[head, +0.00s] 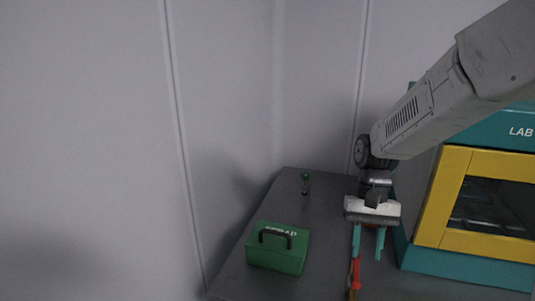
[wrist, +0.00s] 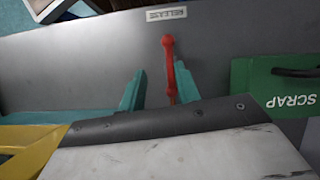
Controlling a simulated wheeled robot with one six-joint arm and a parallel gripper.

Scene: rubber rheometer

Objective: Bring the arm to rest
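My arm reaches in from the upper right of the head view, and my gripper (head: 367,255) points down over the grey bench. Its two teal fingers stand apart, so it is open. In the wrist view my gripper (wrist: 158,70) also shows a gap between the fingers. A red handle-like part (wrist: 169,62) shows in that gap, nearer the right finger. It also shows in the head view as a red part (head: 355,273) below the left finger. I cannot tell whether a finger touches it.
A green SCRAP box (head: 278,248) with a black handle sits left of my gripper. The teal lab machine (head: 460,265) with a yellow-framed door (head: 430,215) is close on the right. A RELEASE label (wrist: 166,14) lies beyond the red part.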

